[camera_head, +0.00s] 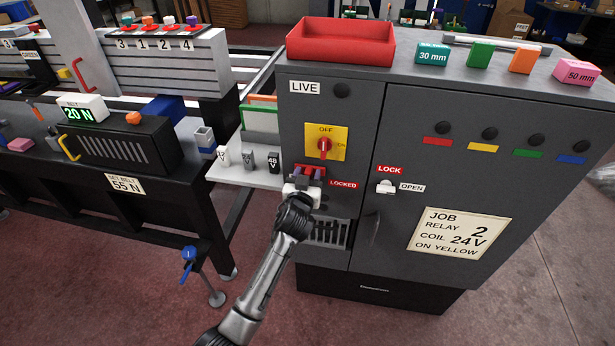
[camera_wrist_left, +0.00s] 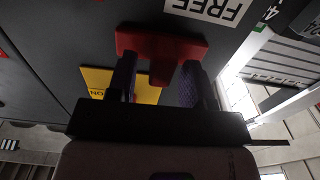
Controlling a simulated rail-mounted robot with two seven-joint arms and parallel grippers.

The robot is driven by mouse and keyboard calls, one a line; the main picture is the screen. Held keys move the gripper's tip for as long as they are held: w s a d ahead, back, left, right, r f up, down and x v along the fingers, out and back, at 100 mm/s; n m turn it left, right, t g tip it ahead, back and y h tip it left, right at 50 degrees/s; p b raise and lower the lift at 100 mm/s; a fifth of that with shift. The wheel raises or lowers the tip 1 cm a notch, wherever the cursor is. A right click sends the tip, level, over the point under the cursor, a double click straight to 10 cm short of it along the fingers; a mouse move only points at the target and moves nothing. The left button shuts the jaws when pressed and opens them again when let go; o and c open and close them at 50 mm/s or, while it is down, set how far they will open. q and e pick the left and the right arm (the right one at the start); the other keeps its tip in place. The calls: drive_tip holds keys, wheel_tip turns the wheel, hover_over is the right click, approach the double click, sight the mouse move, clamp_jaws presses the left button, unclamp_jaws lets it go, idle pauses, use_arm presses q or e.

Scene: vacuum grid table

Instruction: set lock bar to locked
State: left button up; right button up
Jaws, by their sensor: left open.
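The lock bar is a red T-shaped handle (camera_head: 309,170) on the cabinet front, just under the yellow rotary switch plate. A LOCKED label (camera_head: 343,184) is to its right. In the left wrist view the red bar (camera_wrist_left: 160,42) shows with its short stem, near an upside-down FREE label (camera_wrist_left: 209,8). My left gripper (camera_head: 306,178) is at the bar. In the wrist view its purple-padded fingers (camera_wrist_left: 157,80) are apart, one on each side of the stem. I cannot tell whether they touch it. My right gripper is not in view.
The yellow plate (camera_head: 340,143) with a red OFF/ON knob is just above. A white LOCK/OPEN latch (camera_head: 386,187) is to the right on the door. A shelf (camera_head: 236,172) with small labelled blocks projects at the left. A red tray (camera_head: 341,43) sits on top.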

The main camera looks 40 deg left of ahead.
use_arm(q)
drive_tip(key=shift+c, duration=0.5)
clamp_jaws()
drive_tip(key=shift+d, duration=0.1)
